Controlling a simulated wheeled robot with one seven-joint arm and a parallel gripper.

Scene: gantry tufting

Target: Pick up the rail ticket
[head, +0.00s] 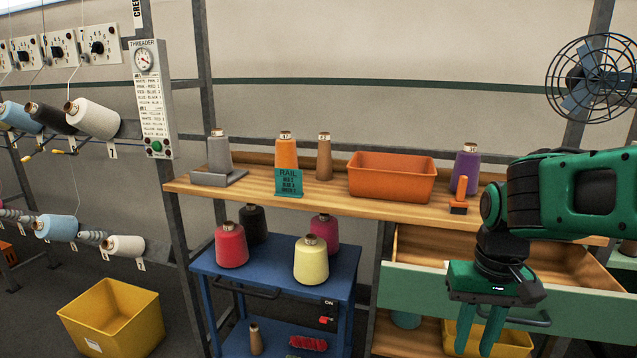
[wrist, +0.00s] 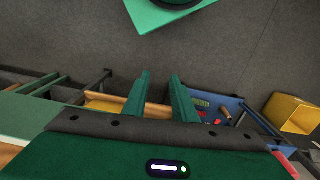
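The rail ticket (head: 289,182) is a teal card with RAIL and several dark lines printed on it. It stands upright on the wooden shelf (head: 330,198), in front of an orange thread cone (head: 286,150). My gripper (head: 476,343) points down at the lower right, in front of the open green-fronted drawer, well to the right of the ticket and lower than it. Its two fingers are apart with nothing between them, as the wrist view (wrist: 160,78) also shows. The ticket is not seen in the wrist view.
The shelf also holds a grey cone (head: 218,152), a brown cone (head: 324,160), an orange bin (head: 392,177), a purple cone (head: 465,172) and an orange-handled brush (head: 459,200). The open drawer (head: 580,312) juts out at right. A blue cart (head: 340,270) carries several cones below the shelf.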

